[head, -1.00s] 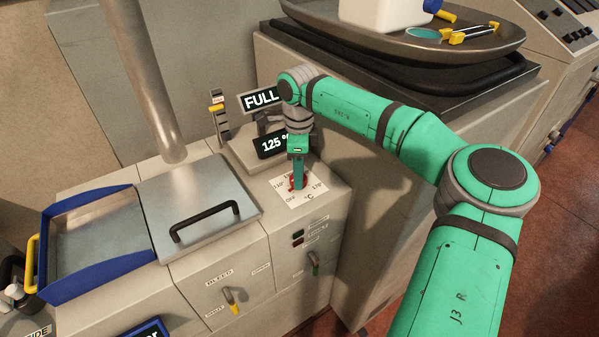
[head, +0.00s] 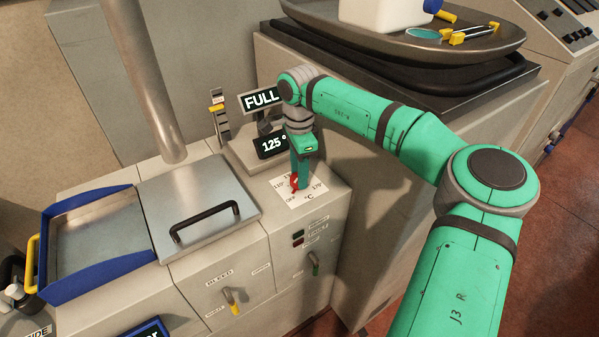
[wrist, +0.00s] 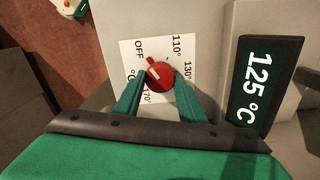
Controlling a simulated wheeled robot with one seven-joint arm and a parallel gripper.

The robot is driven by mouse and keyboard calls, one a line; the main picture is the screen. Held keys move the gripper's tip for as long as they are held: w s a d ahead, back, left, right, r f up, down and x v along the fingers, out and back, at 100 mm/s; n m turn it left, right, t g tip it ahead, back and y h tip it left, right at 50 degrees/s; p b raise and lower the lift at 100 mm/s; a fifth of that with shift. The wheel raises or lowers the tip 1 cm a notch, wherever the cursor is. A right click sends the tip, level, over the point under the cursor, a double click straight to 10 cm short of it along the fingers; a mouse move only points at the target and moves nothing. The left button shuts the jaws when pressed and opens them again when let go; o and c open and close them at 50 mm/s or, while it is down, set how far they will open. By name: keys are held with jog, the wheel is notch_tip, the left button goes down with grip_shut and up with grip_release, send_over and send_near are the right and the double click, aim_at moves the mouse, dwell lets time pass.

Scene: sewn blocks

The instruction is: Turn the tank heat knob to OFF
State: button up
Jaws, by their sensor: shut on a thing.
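The red tank heat knob (wrist: 161,75) sits on a white dial card (wrist: 131,58) marked OFF, 110°, 130°, 170° and °C. My gripper (wrist: 161,82) is shut on the knob, one green finger on each side. In the head view my gripper (head: 299,184) points down onto the dial, and the red knob (head: 294,183) shows partly behind it.
A display (head: 271,145) reading 125 ° stands just behind the dial, with a FULL sign (head: 261,98) above it. A steel lid with a black handle (head: 205,220) lies left. A tall cabinet with a steel tray (head: 420,42) stands right.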

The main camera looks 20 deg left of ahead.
jog(key=shift+s, duration=0.1)
jog(key=o, duration=1)
jog(key=shift+o, duration=0.2)
notch_tip(320, 180, up, 11)
jog(key=shift+f, duration=0.15)
